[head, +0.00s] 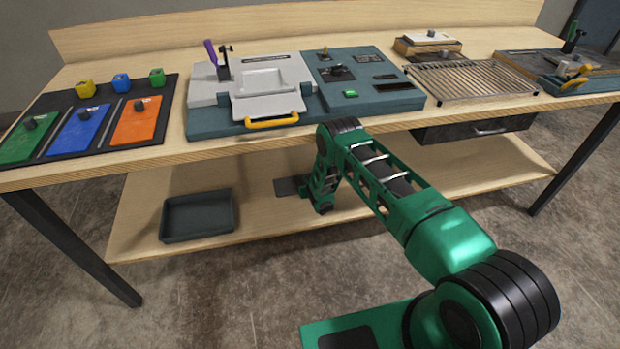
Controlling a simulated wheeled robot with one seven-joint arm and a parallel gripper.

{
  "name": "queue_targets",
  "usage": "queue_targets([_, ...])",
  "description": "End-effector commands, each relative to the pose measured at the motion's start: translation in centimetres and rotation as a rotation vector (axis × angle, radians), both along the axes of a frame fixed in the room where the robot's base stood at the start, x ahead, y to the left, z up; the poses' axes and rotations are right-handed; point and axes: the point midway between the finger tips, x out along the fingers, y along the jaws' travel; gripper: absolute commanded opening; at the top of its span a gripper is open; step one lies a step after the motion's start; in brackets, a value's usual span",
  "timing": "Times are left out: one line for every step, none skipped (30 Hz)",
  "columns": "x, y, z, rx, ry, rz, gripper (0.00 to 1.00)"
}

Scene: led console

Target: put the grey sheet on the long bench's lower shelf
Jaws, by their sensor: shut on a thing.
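The long bench (300,140) has a pale wooden lower shelf (270,215). The grey sheet (286,187) shows as a small flat dark piece at the lower shelf, just left of the end of my arm. My gripper (305,191) is low, under the front edge of the bench top, and is shut on the grey sheet. The fingertips are small and partly hidden by my arm. I cannot tell whether the sheet touches the shelf or is held just above it.
A dark tray (197,215) stands on the lower shelf to the left. The shelf is bare between tray and sheet. Above are a console with a yellow handle (271,121), coloured plates (138,121) and a wire rack (470,80). A drawer (474,130) hangs at right.

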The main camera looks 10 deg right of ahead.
Motion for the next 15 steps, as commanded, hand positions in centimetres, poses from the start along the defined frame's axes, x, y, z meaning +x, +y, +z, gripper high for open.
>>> queue_targets([0.0, -0.3, -0.2, 0.000, -0.001, -0.003, 0.00])
queue_targets([0.1, -0.4, -0.3, 0.000, -0.001, -0.004, 0.00])
queue_targets([0.1, -0.6, -0.5, 0.000, -0.002, -0.007, 0.00])
queue_targets([0.1, -0.8, -0.7, 0.001, -0.002, -0.008, 0.00])
queue_targets([0.1, -0.9, -1.0, 0.001, -0.001, -0.009, 0.00])
queue_targets([0.0, -1.0, -1.4, 0.001, 0.000, -0.010, 0.00])
queue_targets([0.0, -1.1, -1.7, 0.001, 0.000, -0.011, 0.00])
queue_targets([0.0, -1.2, -1.9, 0.000, 0.000, -0.012, 0.00])
queue_targets([0.0, -1.3, -2.3, 0.001, -0.001, -0.013, 0.00])
queue_targets([0.0, -1.4, -2.7, 0.001, 0.000, -0.013, 0.00])
queue_targets([0.0, -1.4, -3.0, 0.001, 0.000, -0.014, 0.00])
queue_targets([0.1, -1.5, -3.3, 0.001, -0.001, -0.014, 0.00])
queue_targets([0.1, -1.5, -3.7, 0.001, -0.001, -0.014, 0.00])
queue_targets([0.0, -1.5, -4.0, 0.000, -0.001, -0.015, 0.00])
queue_targets([0.0, -1.6, -4.4, 0.000, -0.001, -0.015, 0.00])
